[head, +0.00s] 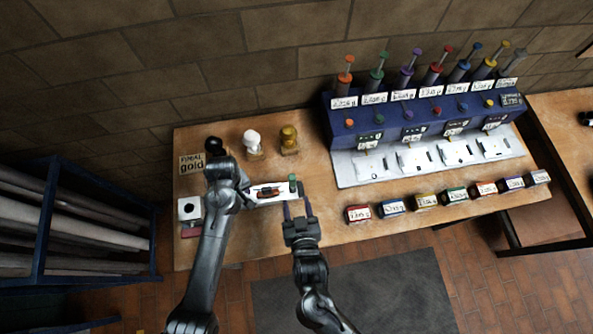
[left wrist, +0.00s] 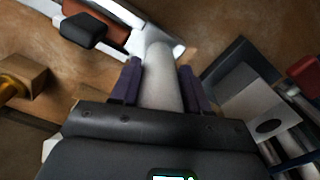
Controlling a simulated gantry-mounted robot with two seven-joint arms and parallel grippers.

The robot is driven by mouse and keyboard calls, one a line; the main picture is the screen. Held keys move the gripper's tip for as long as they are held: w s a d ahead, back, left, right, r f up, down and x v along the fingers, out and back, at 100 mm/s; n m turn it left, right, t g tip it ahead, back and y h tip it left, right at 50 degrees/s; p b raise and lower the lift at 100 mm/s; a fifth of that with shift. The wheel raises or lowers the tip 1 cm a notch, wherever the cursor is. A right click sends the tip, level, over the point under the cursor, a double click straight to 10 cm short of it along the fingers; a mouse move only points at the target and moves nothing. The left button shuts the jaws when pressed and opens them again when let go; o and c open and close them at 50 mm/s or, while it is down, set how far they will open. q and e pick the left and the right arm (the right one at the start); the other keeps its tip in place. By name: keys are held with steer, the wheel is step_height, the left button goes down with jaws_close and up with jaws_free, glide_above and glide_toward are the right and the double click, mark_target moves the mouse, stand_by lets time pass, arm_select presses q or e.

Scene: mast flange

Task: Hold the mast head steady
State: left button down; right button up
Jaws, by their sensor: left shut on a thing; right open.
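A white elongated piece (head: 268,199) with a dark red and black insert lies at the front middle of the bench; I take it as the mast head. In the left wrist view its white body (left wrist: 128,38) joins a pale cylinder (left wrist: 161,85). My left gripper (head: 245,190) is shut on that cylinder, which sits between its two dark fingers (left wrist: 158,82). A green-topped part (head: 292,183) stands at the piece's right end. My right gripper (head: 298,207) is open, just in front of that end; whether it touches is unclear.
A blue rack (head: 340,128) with several coloured plungers stands at the back right. Several small labelled blocks (head: 425,201) line the front edge. Black, white and gold (head: 289,140) pieces stand behind. A white box with a dark hole (head: 189,208) is left.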

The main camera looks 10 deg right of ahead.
arm_select(q)
steer(key=shift+c, duration=2.4)
jaws_free()
steer(key=shift+r, duration=0.1)
